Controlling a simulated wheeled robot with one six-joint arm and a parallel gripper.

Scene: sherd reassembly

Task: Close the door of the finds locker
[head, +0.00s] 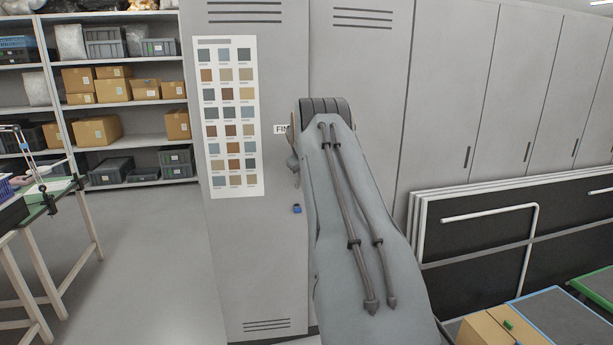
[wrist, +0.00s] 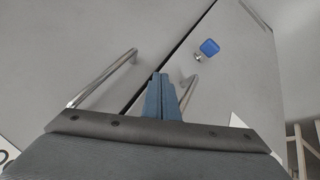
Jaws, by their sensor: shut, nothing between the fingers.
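The finds locker is a tall grey cabinet with two doors, a left door (head: 285,270) and a right door (head: 375,65) partly behind my arm. In the wrist view a thin dark seam runs between the doors; they look nearly flush, but I cannot tell whether both are fully shut. A bar handle (wrist: 104,77) and a second bar handle (wrist: 190,90) lie either side of the seam. My gripper (wrist: 161,82) is shut and empty, its blue fingers over the seam between the handles. In the head view my arm hides it.
A blue tag (wrist: 209,47) hangs by a small lock; it also shows in the head view (head: 297,209). A colour chart (head: 228,118) is on the left door. Framed panels (head: 480,235) lean at right, boxes (head: 500,325) stand front right. Floor at left is clear.

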